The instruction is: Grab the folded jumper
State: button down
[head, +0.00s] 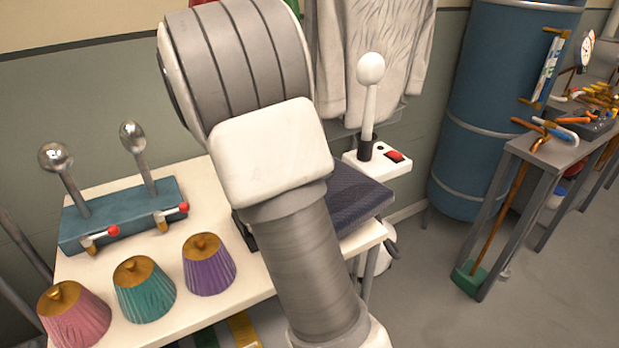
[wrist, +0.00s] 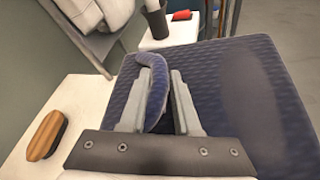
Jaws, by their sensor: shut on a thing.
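The folded jumper is dark blue with a fine pattern. In the head view the jumper (head: 358,196) lies at the right end of the white table, partly hidden behind my arm. In the wrist view the jumper (wrist: 225,75) fills the middle and right. My gripper (wrist: 161,78) is shut on a raised fold of it, which stands up between the two fingers and curls over beside the left fingertip. The rest of the jumper spreads out beneath and to the right of the fingers. My gripper is hidden in the head view.
A wooden brush (wrist: 46,134) lies on the table left of the jumper. A white stand with a knobbed lever (head: 370,80) and red switch is close behind. Pleated shades (head: 208,265) and a teal steamer-like block (head: 125,212) occupy the left. A pale garment (head: 372,50) hangs behind.

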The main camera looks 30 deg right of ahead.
notch_tip(320, 180, up, 6)
send_over(355, 190)
jog(key=shift+a+f+p, duration=0.1)
jog(key=shift+f+p, duration=0.05)
jog(key=shift+p, duration=0.25)
